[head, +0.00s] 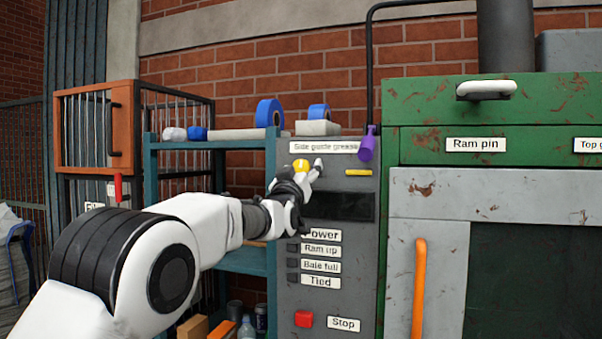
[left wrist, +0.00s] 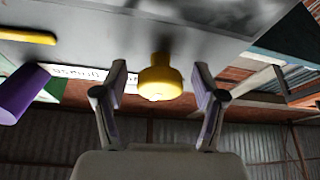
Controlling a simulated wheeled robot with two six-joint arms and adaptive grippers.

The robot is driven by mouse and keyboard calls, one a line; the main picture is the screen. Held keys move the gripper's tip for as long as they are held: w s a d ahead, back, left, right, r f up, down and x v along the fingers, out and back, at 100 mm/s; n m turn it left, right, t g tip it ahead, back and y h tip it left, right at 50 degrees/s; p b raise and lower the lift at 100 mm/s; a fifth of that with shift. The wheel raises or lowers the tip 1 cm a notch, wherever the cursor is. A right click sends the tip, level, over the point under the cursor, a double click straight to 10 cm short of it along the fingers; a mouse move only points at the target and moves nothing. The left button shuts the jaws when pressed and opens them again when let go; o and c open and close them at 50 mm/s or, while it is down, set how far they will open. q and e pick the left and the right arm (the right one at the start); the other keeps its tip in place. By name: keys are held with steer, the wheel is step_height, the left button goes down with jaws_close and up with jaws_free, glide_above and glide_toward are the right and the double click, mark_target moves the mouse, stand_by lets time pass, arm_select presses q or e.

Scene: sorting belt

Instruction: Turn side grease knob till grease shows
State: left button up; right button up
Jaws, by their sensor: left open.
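The yellow knob (head: 301,165) is on the grey control panel (head: 340,272), under a label reading "Side guide grease" (head: 330,146). It also shows in the left wrist view (left wrist: 160,80). My left gripper (head: 309,174) is open, its fingertips near the panel just beside the knob. In the left wrist view, my left gripper (left wrist: 160,88) has one finger on each side of the knob, with a gap at both sides. A short yellow bar (head: 358,172) is on the panel right of the knob; I cannot tell whether it is grease. My right gripper is not in view.
A purple-ended rod (head: 367,145) hangs right of the label. Below are a dark display (head: 340,207), labelled rows and a red button (head: 304,319). A green machine (head: 430,110) with an orange handle (head: 419,285) stands right, a blue shelf (head: 228,144) left.

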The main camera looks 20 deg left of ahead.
arm_select(q)
steer(key=v, duration=1.2)
steer(key=shift+w+f, duration=0.1)
